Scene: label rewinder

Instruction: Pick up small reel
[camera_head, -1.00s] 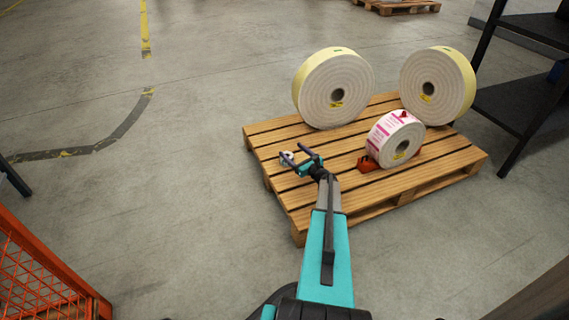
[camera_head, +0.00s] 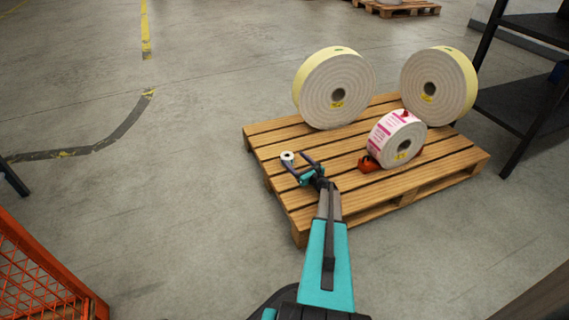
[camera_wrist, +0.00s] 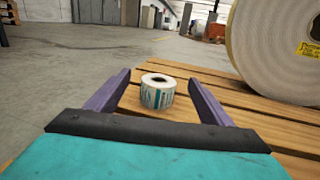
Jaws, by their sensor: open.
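The small reel (camera_head: 287,156) is white with a dark core hole and stands near the left edge of the wooden pallet (camera_head: 262,131). In the wrist view the small reel (camera_wrist: 157,92) has teal print on its side and its core hole faces up. My gripper (camera_head: 296,160) is open and empty, low over the pallet. In the wrist view the reel appears between the two fingers of my gripper (camera_wrist: 160,82), slightly beyond their tips.
Two large cream reels (camera_head: 337,88) (camera_head: 439,87) stand on edge at the pallet's back. A medium reel with pink labels (camera_head: 396,139) stands in a red holder (camera_head: 368,163) right of my gripper. A dark shelf (camera_head: 520,95) is at right. Floor left of the pallet is clear.

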